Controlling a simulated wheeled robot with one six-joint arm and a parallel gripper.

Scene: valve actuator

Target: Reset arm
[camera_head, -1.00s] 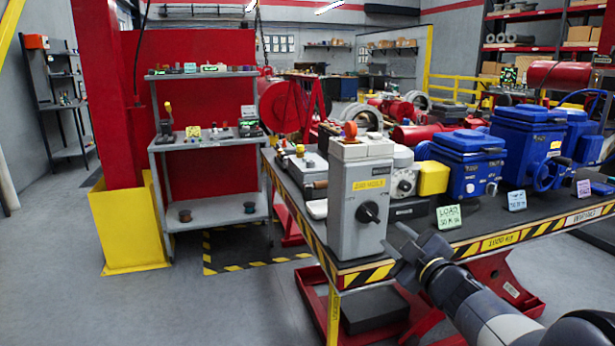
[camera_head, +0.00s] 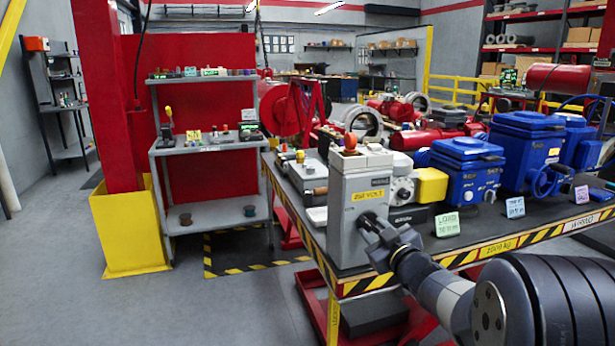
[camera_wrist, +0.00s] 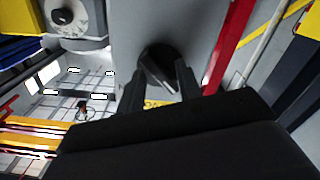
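The grey valve actuator box (camera_head: 350,205) stands upright at the near left corner of the workbench, with a yellow label and an orange knob (camera_head: 350,142) on top. Its black front rotary knob (camera_wrist: 158,62) shows in the wrist view, in front of my gripper. My gripper (camera_head: 374,240) is at the box's front face and hides most of that knob in the head view. In the wrist view the two fingers of my gripper (camera_wrist: 170,90) are apart, one on each side of the knob, with gaps visible. I cannot tell whether they touch the face.
Blue actuators (camera_head: 465,165) and a yellow-capped unit (camera_head: 430,185) stand right of the box on the bench (camera_head: 480,225). Small cards (camera_head: 447,224) stand near its front edge. A grey shelf cart (camera_head: 215,213) and a yellow-based red column (camera_head: 132,235) are left. Floor between is clear.

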